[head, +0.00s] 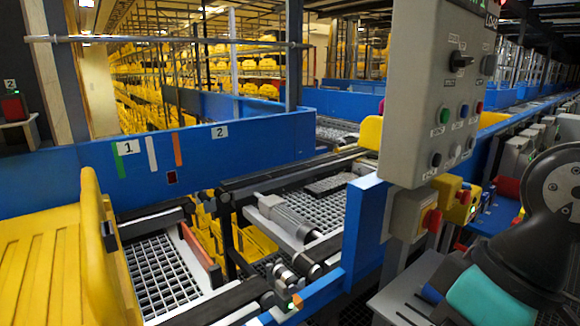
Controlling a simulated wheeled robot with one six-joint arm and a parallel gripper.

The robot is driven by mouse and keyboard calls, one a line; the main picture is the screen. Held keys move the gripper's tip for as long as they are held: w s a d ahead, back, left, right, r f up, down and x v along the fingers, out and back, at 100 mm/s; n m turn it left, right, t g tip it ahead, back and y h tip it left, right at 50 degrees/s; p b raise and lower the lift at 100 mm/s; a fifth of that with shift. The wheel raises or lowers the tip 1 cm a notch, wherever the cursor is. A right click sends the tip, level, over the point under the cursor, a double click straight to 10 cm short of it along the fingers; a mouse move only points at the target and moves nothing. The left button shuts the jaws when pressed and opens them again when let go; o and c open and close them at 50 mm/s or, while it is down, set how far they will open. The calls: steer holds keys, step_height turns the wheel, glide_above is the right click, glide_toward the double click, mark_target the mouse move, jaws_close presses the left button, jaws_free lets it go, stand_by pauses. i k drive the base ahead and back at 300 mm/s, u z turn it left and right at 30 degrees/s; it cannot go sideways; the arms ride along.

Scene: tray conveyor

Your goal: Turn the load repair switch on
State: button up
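A grey control panel (428,90) hangs at the upper right. A black rotary switch (460,60) sits in its upper part, with small labels around it that are too small to read. Another dark knob (488,65) shows at the panel's right side. I cannot tell which control is the load repair switch. My arm shows at the lower right, below and right of the panel; my gripper is out of the frame.
Below the panel are a grey box with a red button (430,220) and a yellow box with a red button (463,196). A blue post (362,230) stands left of them. A yellow tray (45,260) stands at the left by the conveyor. Open space shows before the panel face.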

mark_target(431, 222)
steer(key=z, duration=0.55)
steer(key=k, duration=1.25)
steer(key=z, duration=0.1)
steer(key=i, duration=0.55)
steer(key=u, duration=0.6)
